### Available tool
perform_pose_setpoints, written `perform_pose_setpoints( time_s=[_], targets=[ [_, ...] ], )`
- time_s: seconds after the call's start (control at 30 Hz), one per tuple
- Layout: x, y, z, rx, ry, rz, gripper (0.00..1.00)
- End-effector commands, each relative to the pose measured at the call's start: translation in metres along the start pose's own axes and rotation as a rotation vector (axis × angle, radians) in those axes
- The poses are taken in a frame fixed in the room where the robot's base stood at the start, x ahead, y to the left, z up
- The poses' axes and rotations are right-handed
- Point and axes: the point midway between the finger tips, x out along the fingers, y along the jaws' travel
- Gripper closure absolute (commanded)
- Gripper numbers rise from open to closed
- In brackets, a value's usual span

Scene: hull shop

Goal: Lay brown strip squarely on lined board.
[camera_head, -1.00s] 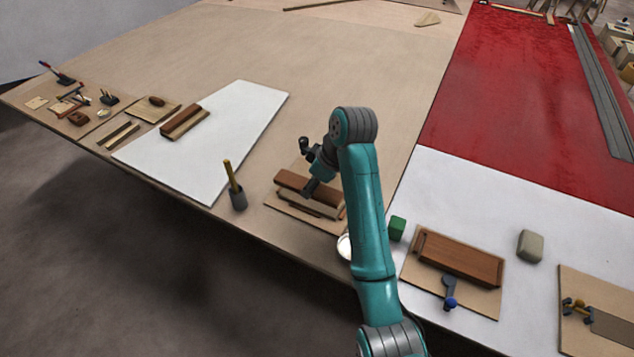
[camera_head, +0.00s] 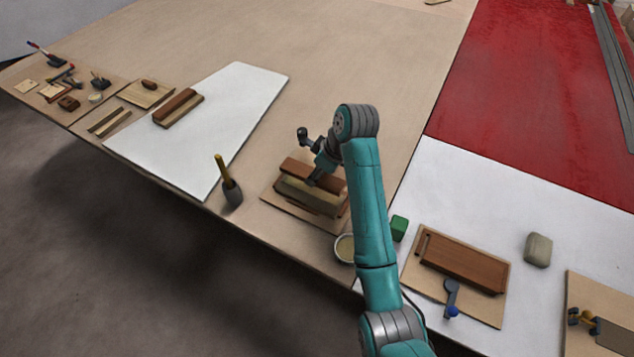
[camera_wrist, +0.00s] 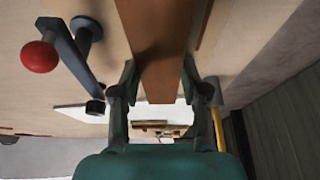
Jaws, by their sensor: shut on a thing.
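My gripper (camera_head: 321,172) is shut on the brown strip (camera_wrist: 158,75), which runs between its two fingers in the wrist view. In the head view the reddish-brown strip (camera_head: 297,166) is held above a tan block (camera_head: 300,190); whether they touch is unclear. The block is over a thin light-brown board (camera_head: 272,210) near the table's front edge. My arm hides part of the right side there. I see no lines on any board, so I cannot tell which one is the lined board.
A green cube (camera_head: 399,228) is right of my arm. A red-balled lever (camera_wrist: 42,57) shows beside the strip. The white panel's (camera_head: 235,110) front half is clear.

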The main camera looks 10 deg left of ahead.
Motion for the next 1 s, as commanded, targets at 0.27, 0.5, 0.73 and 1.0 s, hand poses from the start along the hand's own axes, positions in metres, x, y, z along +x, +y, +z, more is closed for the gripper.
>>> perform_pose_setpoints(
  time_s=[0.27,0.5,0.73,1.0],
  targets=[
    [0.035,0.0,0.015,0.001,-0.001,-0.001,0.92],
    [0.042,0.0,0.017,-0.001,0.001,0.001,0.92],
    [0.045,0.0,0.019,0.0,0.0,0.0,0.92],
    [0.045,0.0,0.018,0.0,0.001,0.001,0.3]
  ],
)
